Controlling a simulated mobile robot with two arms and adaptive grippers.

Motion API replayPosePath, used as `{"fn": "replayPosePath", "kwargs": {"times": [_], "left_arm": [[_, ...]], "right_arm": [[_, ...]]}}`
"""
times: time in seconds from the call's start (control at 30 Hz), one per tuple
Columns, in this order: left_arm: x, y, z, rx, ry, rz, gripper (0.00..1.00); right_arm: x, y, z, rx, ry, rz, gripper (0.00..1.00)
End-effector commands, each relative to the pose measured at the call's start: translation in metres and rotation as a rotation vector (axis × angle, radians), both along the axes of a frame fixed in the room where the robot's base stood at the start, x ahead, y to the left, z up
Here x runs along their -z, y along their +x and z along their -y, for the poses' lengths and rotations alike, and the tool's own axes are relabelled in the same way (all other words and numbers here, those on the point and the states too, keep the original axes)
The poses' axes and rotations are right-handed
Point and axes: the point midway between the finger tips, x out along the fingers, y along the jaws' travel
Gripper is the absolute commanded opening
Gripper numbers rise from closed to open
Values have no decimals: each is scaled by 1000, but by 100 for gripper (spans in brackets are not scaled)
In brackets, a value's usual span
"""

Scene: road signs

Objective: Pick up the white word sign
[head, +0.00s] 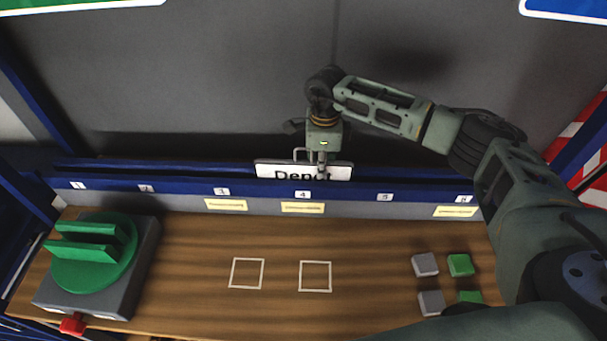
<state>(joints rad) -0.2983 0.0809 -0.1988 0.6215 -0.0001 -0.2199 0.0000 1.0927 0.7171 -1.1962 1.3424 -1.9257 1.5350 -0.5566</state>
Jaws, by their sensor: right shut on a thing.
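The white word sign (276,170) has a dark border and black letters that read "Depot", partly covered by the gripper. It stands at the blue rail, above the label "4". My right gripper (321,166) comes down from above and is shut on the sign, right of its middle. The sign's lower edge is close to the rail; I cannot tell if it touches. My left gripper does not show.
The blue rail (130,190) carries number labels and several yellow tags. On the wooden table (190,270) are a green turntable (92,265) at left, two white square outlines in the middle, and grey and green blocks (425,264) at right.

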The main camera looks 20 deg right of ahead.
Motion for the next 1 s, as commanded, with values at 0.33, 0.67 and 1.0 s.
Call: {"fn": "replayPosePath", "kwargs": {"times": [0.33,0.67,1.0], "left_arm": [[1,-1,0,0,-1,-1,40],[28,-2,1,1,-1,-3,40],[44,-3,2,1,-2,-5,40]], "right_arm": [[-2,1,0,0,1,3,0],[-49,2,0,0,2,10,0],[-98,1,0,0,1,3,0]]}}
